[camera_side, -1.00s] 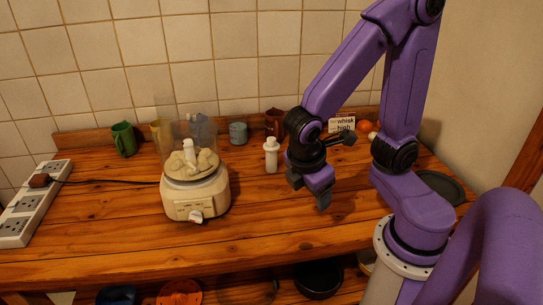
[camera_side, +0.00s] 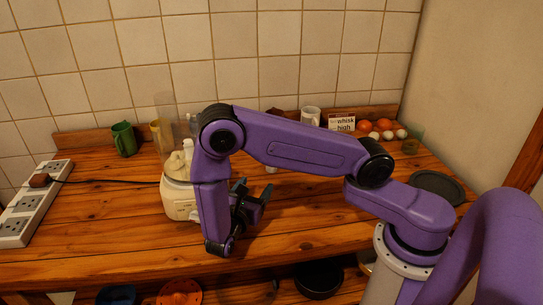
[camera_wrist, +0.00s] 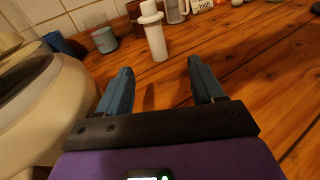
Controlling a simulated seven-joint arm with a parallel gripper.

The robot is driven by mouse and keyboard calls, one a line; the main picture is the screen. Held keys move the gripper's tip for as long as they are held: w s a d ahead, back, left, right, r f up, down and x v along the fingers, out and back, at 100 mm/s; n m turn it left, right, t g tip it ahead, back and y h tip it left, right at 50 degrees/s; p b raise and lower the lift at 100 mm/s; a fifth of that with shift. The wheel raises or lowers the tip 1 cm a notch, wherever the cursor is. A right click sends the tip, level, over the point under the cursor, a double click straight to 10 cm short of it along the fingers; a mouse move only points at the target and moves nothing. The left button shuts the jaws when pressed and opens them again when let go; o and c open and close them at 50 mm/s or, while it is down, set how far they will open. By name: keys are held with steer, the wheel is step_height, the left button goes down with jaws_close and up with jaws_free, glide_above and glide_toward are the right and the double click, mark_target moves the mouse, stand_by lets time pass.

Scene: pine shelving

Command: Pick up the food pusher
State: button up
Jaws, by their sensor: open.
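The food pusher (camera_wrist: 157,42) is a white cylinder with a wide collar near its top. It stands upright on the wooden counter, ahead of my gripper in the wrist view. In the side view only a small white piece of it (camera_side: 271,169) shows below my arm. My gripper (camera_side: 254,188) is open and empty, low over the counter beside the food processor. In the wrist view its two blue-grey fingers (camera_wrist: 160,75) point toward the pusher, with a gap of counter between them and it.
The cream food processor (camera_side: 179,198) stands close at my gripper's left, partly hidden by my arm. Mugs and cups, such as a grey-blue cup (camera_wrist: 104,40), stand behind. A power strip (camera_side: 32,205) lies far left. Eggs (camera_side: 387,125) and a dark plate (camera_side: 437,187) are right.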

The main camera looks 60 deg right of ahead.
steer(key=shift+w+f+n+t, duration=0.3)
steer(key=shift+f+n+t, duration=0.1)
steer(key=shift+f, duration=0.05)
steer(key=shift+w+d, duration=0.1)
steer(key=shift+d, duration=0.2)
steer(key=x, duration=1.1)
steer(key=shift+d+r, duration=0.1)
steer(key=shift+d, duration=0.15)
steer(key=shift+x, duration=2.7)
steer(key=c, duration=1)
